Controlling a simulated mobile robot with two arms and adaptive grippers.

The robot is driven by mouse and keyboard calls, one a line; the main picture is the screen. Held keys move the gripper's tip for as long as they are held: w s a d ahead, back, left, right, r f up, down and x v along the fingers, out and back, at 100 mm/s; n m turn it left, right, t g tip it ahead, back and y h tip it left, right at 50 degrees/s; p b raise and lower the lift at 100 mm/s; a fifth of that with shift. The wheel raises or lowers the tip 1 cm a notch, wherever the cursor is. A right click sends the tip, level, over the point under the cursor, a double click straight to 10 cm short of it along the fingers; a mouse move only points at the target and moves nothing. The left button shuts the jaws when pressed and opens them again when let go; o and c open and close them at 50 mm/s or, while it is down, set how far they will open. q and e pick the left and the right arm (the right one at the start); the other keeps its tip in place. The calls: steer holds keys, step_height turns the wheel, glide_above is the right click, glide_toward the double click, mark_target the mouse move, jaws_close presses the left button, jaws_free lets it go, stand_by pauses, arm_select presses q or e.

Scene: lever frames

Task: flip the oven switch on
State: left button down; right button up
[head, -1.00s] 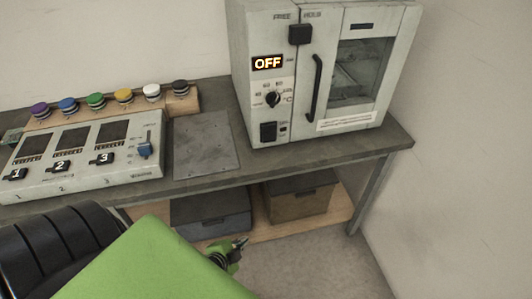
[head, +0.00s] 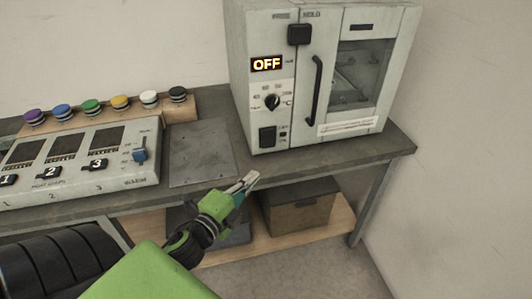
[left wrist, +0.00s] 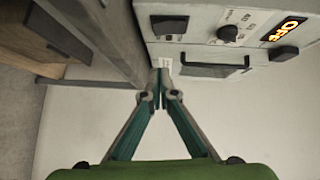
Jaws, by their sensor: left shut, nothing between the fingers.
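The oven (head: 350,90) is a grey-white box on the bench at the right, and its lit display (head: 266,64) reads OFF. A black rocker switch (head: 267,136) is low on its front panel, below a round knob (head: 272,102). A black slider block (head: 299,34) is at the top near the FREE and HOLD labels. In the left wrist view the rocker switch (left wrist: 169,25) shows at top centre, ahead of the fingers. My left gripper (head: 251,178) is shut and empty, in front of the bench edge, below and apart from the switch. My right gripper is not in view.
A control panel (head: 75,165) with numbered black switches and a blue lever stands at the left, with several coloured buttons behind it. A bare metal plate (head: 200,155) lies between panel and oven. A box (head: 298,208) sits on the shelf below.

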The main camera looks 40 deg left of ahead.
arm_select(q)
steer(key=b, duration=0.2)
glide_toward(271, 146)
steer(key=w+d, duration=0.3)
steer(key=shift+w+r, duration=0.1)
steer(key=shift+w+a+f+b, duration=0.15)
steer(key=shift+w+a, duration=0.45)
steer(key=shift+w+a+f+b, duration=0.15)
steer(key=shift+w+a, duration=0.4)
steer(key=shift+w, duration=0.05)
steer(key=shift+w+a, duration=0.3)
steer(key=shift+a, duration=0.05)
steer(key=shift+w+a, duration=0.25)
steer(key=shift+a, duration=0.1)
steer(key=shift+d+f, duration=0.1)
steer(key=shift+f, duration=0.05)
